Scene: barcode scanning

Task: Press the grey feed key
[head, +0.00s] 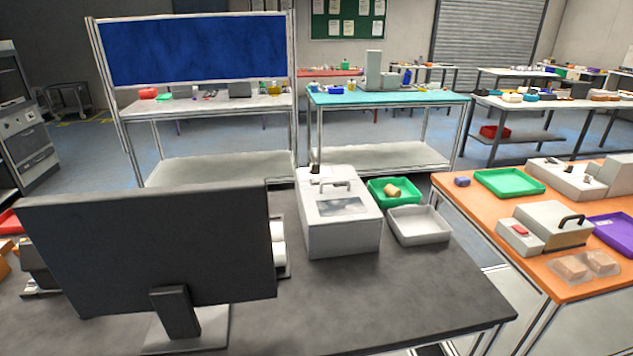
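I cannot make out a grey feed key in the head view. A white-grey box-shaped machine (345,236) with a dark window and a handle on top stands on the dark table. A small dark item sits at its back left corner, too small to tell what it is. Another device with white cylindrical parts (278,243) is mostly hidden behind the large dark monitor (130,250). My gripper is not in view.
A green tray (374,199) and a grey tray (420,238) lie right of the machine. The dark table's front right (420,290) is clear. An orange table (480,225) with a red-buttoned device (520,236) stands right, across a gap.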

